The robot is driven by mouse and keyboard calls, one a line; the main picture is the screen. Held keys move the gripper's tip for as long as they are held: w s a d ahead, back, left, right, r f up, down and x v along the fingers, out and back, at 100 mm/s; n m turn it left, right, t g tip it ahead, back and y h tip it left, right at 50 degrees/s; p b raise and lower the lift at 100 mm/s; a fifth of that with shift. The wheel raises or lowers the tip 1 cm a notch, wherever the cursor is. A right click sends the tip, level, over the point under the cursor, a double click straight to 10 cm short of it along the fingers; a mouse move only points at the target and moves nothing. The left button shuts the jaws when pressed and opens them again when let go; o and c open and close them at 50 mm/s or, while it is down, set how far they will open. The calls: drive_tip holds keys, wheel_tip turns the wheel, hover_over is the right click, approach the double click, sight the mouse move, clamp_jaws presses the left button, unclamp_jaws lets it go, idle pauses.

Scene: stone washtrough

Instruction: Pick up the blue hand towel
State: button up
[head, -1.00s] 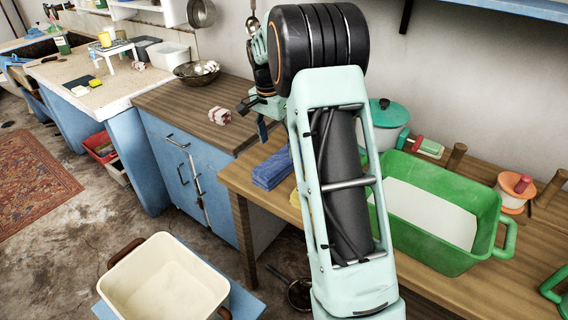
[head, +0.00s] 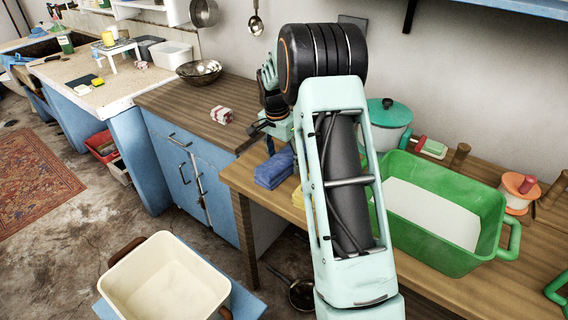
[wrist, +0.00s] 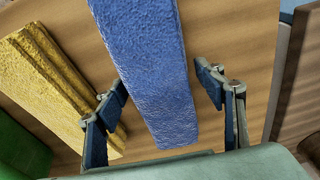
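The blue hand towel (head: 270,170) lies folded on the wooden table, left of my arm in the head view. In the wrist view the blue hand towel (wrist: 150,65) runs down from the top edge, and its near end lies between my fingers. My gripper (wrist: 162,92) is open, with one finger on each side of the towel and a gap showing on the right side. In the head view my gripper (head: 272,140) is partly hidden by my arm and sits just above the towel.
A yellow folded cloth (wrist: 50,90) lies just left of the towel in the wrist view. A green tub (head: 440,222) and a lidded pot (head: 388,120) stand right of my arm. A striped cloth (head: 221,115) lies on the counter to the left. A cream bin (head: 165,280) stands below.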

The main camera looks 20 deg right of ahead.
drive_tip(key=c, duration=1)
drive_tip(key=shift+c, duration=0.3)
drive_tip(key=shift+r, duration=0.15)
